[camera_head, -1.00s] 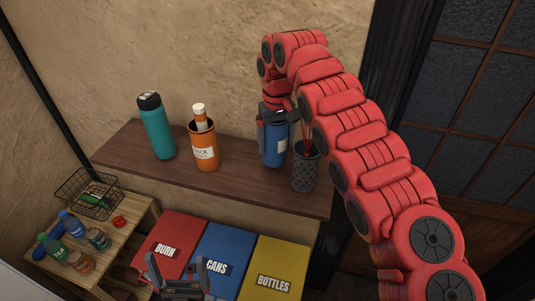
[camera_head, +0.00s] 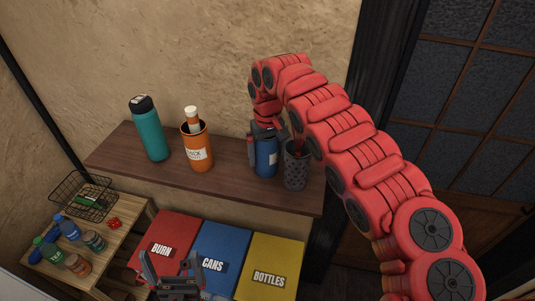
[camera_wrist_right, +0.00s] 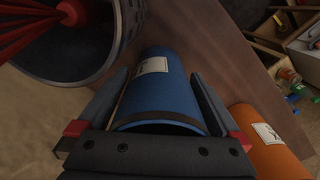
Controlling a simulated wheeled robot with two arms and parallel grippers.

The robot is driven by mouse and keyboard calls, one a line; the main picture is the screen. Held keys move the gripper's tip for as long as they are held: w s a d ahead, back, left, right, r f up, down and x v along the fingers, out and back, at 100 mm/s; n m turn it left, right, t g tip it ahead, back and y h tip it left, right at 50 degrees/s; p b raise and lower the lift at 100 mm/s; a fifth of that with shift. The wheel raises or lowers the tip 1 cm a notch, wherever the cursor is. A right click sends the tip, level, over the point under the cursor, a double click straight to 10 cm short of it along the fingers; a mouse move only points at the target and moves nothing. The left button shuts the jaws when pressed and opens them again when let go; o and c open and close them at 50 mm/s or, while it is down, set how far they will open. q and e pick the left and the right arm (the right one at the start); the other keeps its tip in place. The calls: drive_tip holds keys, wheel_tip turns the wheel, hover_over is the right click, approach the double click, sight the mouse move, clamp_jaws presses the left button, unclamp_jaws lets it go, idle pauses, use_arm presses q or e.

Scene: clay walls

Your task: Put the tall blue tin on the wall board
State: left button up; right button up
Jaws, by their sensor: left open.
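The tall blue tin (camera_head: 266,160) with a white label stands upright, as far as I can tell touching the wooden wall board (camera_head: 228,178), near its right end. My right gripper (camera_head: 263,148) reaches down from above with a finger on either side of the tin and is shut on it. The right wrist view shows the tin (camera_wrist_right: 160,90) between the two fingers (camera_wrist_right: 160,100). My left gripper (camera_head: 175,278) is open and empty, low in front of the bins.
A dark mesh cup (camera_head: 296,168) stands close to the tin's right. An orange container (camera_head: 197,155) and a teal bottle (camera_head: 151,135) stand to its left. Below are red (camera_head: 163,232), blue (camera_head: 221,235) and yellow (camera_head: 272,255) bins and a small table with bottles and a basket (camera_head: 83,203).

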drive_tip(key=shift+r, duration=0.2)
wheel_tip(320, 180, up, 12)
drive_tip(key=p, duration=0.2)
idle(0.3)
